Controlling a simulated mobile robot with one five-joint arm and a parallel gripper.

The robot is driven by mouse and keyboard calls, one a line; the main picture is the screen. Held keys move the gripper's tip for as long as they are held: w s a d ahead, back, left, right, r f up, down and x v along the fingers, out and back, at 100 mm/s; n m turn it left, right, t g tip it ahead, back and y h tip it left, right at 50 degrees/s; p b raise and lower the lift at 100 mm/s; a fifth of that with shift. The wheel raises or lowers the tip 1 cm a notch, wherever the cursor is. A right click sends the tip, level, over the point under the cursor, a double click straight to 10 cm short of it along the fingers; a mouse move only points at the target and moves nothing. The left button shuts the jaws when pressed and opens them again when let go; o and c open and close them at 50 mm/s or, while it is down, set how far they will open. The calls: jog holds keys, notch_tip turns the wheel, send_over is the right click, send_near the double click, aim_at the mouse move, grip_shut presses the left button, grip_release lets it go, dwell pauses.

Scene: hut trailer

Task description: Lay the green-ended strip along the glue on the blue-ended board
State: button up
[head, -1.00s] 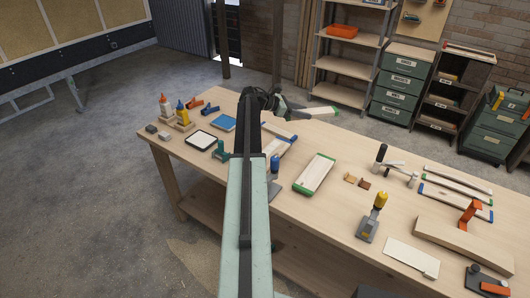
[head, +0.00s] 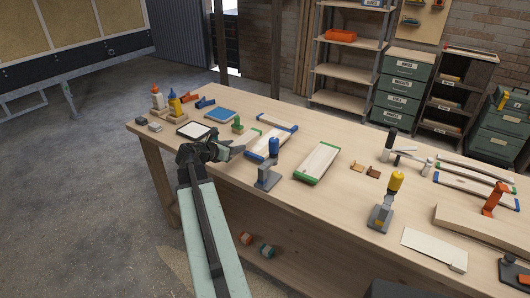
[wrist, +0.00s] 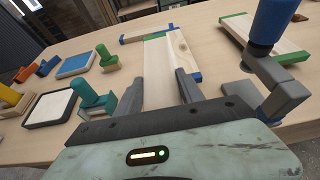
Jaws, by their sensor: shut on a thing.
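My gripper (head: 228,150) is shut on the pale green-ended strip (wrist: 158,78), which points away from the jaws. The strip's green far end (wrist: 155,36) shows in the wrist view. The blue-ended board (head: 272,141) lies on the bench just right of my gripper. In the wrist view the board (wrist: 184,52) shows along the strip's right side, with its blue near end (wrist: 195,77). The strip appears to overlap the board's left side; I cannot tell whether they touch. I cannot make out the glue. The strip's near end is hidden by the gripper.
A blue-topped clamp (head: 270,165) stands close to the board's near end. A green-handled tool (head: 237,125) stands to the left. Another pale board with green ends (head: 317,162) lies to the right. A blue-ended strip (wrist: 146,34) lies across beyond the board. A framed white pad (head: 194,130) lies left.

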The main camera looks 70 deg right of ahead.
jog(key=shift+w, duration=0.1)
jog(key=b, duration=0.1)
send_over(261, 144)
jog(key=shift+w+a+f, duration=0.3)
jog(key=shift+a+f, duration=0.15)
jog(key=shift+f, duration=0.2)
jog(key=shift+s+d, duration=0.2)
jog(key=shift+d, duration=0.35)
notch_tip(261, 144, down, 4)
jog(key=b, duration=0.4)
jog(key=shift+a, duration=0.1)
jog(key=o, duration=1.5)
jog(key=shift+c, duration=0.2)
